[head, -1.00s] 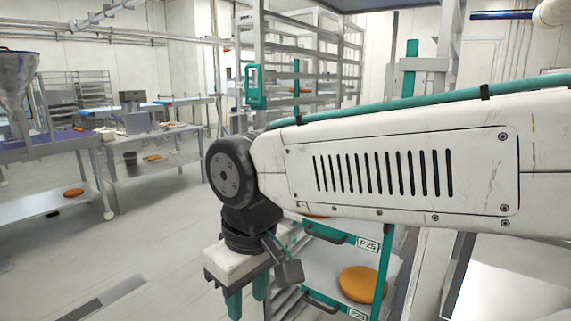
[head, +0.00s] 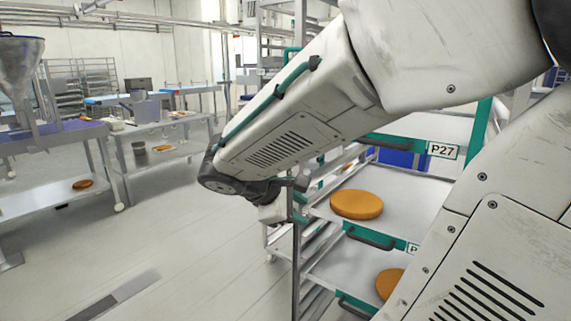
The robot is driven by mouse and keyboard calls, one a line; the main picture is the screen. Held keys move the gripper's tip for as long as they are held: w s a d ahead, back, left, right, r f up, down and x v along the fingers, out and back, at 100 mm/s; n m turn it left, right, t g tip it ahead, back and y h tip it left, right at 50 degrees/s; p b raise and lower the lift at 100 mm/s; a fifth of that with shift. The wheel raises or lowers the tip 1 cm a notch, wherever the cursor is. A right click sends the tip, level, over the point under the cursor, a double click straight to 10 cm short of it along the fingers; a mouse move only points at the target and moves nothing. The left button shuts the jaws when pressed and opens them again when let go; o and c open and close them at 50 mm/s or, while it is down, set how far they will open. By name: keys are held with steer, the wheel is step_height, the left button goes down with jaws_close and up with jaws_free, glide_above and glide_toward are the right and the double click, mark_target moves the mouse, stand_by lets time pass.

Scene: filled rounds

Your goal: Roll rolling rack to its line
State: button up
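A metal rack (head: 297,262) with teal-fronted trays stands just right of the middle. A tray labelled P27 (head: 405,147) is in its upper part. A lower tray holds a round orange-brown cake (head: 357,204), and another cake (head: 388,283) lies on the tray below. My gripper (head: 283,213) is small in the head view, at the end of my arm and in front of the rack's left side. Its fingers are not clear, and I cannot tell whether it touches the rack. My arm hides much of the rack's upper part and right side.
A taller open-shelved frame (head: 248,50) stands behind. Steel tables (head: 160,128) line the left, one near a metal hopper (head: 20,60). The floor (head: 190,240) between is clear, with a dark grey strip (head: 112,297) in it.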

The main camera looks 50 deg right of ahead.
steer(key=w+d+n+t+h, duration=0.6)
steer(key=w+d+n, duration=0.9)
steer(key=w+d, duration=0.4)
steer(key=shift+w+d+t+h, duration=0.4)
steer(key=shift+d+h, duration=0.15)
steer(key=shift+h, duration=0.35)
steer(key=shift+f, duration=0.1)
jaws_close()
